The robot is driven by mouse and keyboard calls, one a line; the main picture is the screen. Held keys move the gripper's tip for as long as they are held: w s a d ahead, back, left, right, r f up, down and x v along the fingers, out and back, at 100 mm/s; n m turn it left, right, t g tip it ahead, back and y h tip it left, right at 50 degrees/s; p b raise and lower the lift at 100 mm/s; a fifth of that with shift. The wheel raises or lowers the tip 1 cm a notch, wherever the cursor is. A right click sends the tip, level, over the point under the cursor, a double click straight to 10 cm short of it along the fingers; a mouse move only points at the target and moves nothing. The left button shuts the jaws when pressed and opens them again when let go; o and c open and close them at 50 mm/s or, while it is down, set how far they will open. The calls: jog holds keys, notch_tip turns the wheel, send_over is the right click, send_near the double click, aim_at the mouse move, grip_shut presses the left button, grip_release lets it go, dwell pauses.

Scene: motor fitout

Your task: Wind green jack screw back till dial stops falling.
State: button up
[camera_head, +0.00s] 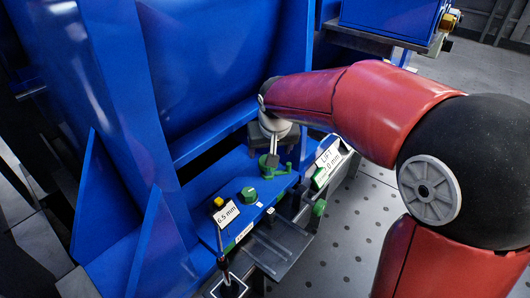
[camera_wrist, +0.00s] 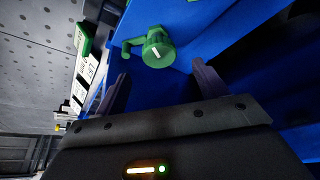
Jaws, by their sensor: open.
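A green jack screw (camera_head: 270,166) with a side crank stands on the blue ledge, just below my gripper (camera_head: 272,152) in the head view. In the wrist view the round green head of the jack screw (camera_wrist: 157,48), with a white mark on it, sits just beyond the fingertips. My gripper (camera_wrist: 160,72) is open, its two dark fingers apart with nothing between them. A white readout marked LIFT (camera_head: 328,158) stands to the right on a green-edged block; its number is partly unreadable. The readout's edge also shows in the wrist view (camera_wrist: 88,72).
A second green knob (camera_head: 249,195) sits on the ledge nearer the front. A tag reading 6.5 mm (camera_head: 226,213) stands left of it. A big blue frame (camera_head: 200,70) rises behind. The perforated grey floor (camera_head: 350,235) is clear at right.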

jog(key=b+x, duration=0.1)
jog(key=x, duration=0.4)
jog(key=shift+f, duration=0.4)
jog(key=c, duration=1)
jog(key=shift+r, duration=0.1)
jog(key=shift+p, duration=0.3)
jog(key=n+p, duration=0.1)
jog(key=n+y+p, duration=0.1)
jog(key=n+p, duration=0.1)
jog(key=shift+w+d+r+n+g, duration=0.2)
jog(key=shift+n+g, duration=0.1)
jog(key=shift+g, duration=0.1)
jog(key=n+y+p, duration=0.1)
jog(key=n+p, duration=0.1)
jog(key=n+g+y+p, duration=0.1)
jog(key=n, duration=0.2)
jog(key=shift+w+d+f+n+p, duration=0.1)
jog(key=shift+f+n+p, duration=0.1)
jog(key=shift+n+p, duration=0.15)
